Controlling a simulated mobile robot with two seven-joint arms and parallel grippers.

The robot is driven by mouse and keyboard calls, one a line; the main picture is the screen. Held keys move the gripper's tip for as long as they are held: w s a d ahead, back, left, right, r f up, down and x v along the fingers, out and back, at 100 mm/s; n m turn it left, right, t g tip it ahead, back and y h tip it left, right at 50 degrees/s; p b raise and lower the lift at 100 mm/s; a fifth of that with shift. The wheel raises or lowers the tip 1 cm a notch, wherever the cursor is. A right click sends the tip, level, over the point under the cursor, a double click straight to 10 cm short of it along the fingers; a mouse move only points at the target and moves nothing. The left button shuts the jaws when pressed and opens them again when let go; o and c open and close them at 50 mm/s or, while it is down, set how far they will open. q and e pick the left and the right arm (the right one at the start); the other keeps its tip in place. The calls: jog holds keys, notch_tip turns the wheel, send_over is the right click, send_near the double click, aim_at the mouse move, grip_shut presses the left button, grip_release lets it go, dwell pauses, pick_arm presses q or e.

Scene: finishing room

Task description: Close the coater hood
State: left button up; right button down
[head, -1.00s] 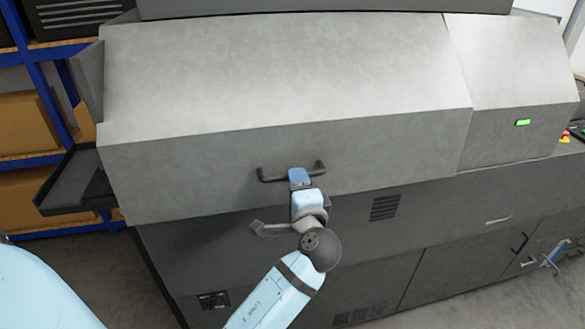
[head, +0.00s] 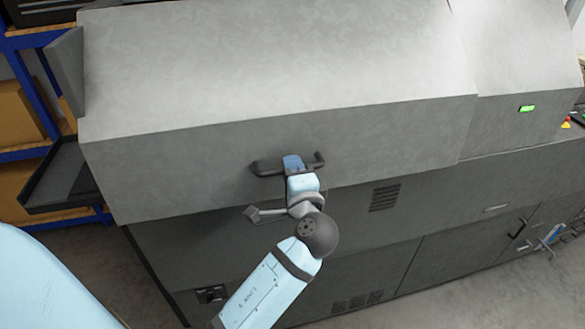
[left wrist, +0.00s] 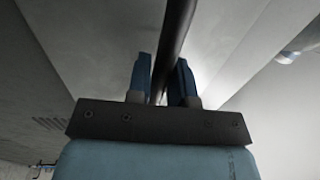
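The coater hood (head: 270,60) is the large grey cover on the machine, shown in the head view. It looks down, with its front about flush with the fixed housing to its right; I cannot tell whether a thin gap remains under its lower edge. A dark bar handle (head: 267,169) sits low on its front face. My left gripper (head: 292,163) is at the middle of this handle. In the left wrist view, the handle (left wrist: 177,30) runs between the two blue fingers (left wrist: 162,80), which look closed around it. My right gripper is out of view.
The fixed housing (head: 525,60) has a lit green display (head: 527,108). A dark tray (head: 62,178) sticks out at the machine's left, by a blue shelf rack with boxes (head: 18,110). Grey floor (head: 450,285) is open at the lower right.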

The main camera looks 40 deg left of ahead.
pick_arm(q)
grip_shut()
jog(key=shift+w+a+f+y+b, duration=0.2)
jog(key=shift+a+f+y+b, duration=0.15)
jog(key=shift+b, duration=0.25)
jog(key=a+f+b, duration=0.1)
jog(key=w+f+b, duration=0.1)
jog(key=b, duration=0.1)
jog(key=shift+w+a+f+y+b, duration=0.25)
jog(key=shift+w+a+b, duration=0.05)
jog(key=shift+a, duration=0.05)
jog(key=shift+w+a+f+t+b, duration=0.1)
jog(key=shift+w+a+t+b, duration=0.1)
jog(key=shift+a+t+b, duration=0.1)
jog(key=shift+s+d+r, duration=0.1)
jog(key=shift+r, duration=0.1)
jog(key=shift+o, duration=2)
grip_release()
jog(key=shift+o, duration=0.4)
jog(key=shift+w+a+f, duration=0.2)
jog(key=shift+w, duration=0.05)
jog(key=shift+r, duration=0.1)
